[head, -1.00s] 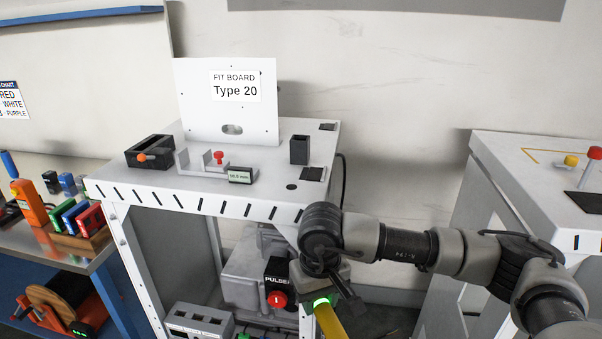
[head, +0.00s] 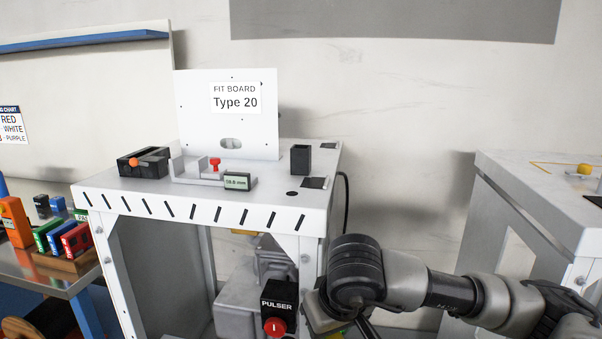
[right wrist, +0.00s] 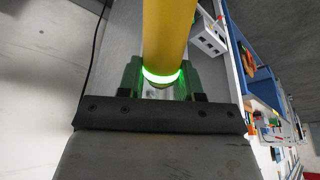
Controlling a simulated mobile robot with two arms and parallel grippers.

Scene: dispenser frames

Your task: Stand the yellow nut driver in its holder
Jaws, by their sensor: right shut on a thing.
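The yellow nut driver (right wrist: 167,35) shows in the right wrist view as a thick yellow shaft with a glowing green ring. My right gripper (right wrist: 160,82) is shut on it; the driver's far end runs out of the frame. In the head view my right wrist is at the bottom, in front of and below the bench top, and the driver is almost wholly cut off. A black square open-topped holder (head: 301,160) stands upright on the white bench at its back right, apart from the gripper. My left gripper is not in view.
The white bench (head: 240,207) carries a Type 20 fit board (head: 200,110), a black clamp with an orange knob (head: 143,162) and a gauge display (head: 240,181). A pulser box (head: 278,300) sits below. Another table (head: 540,190) is at right.

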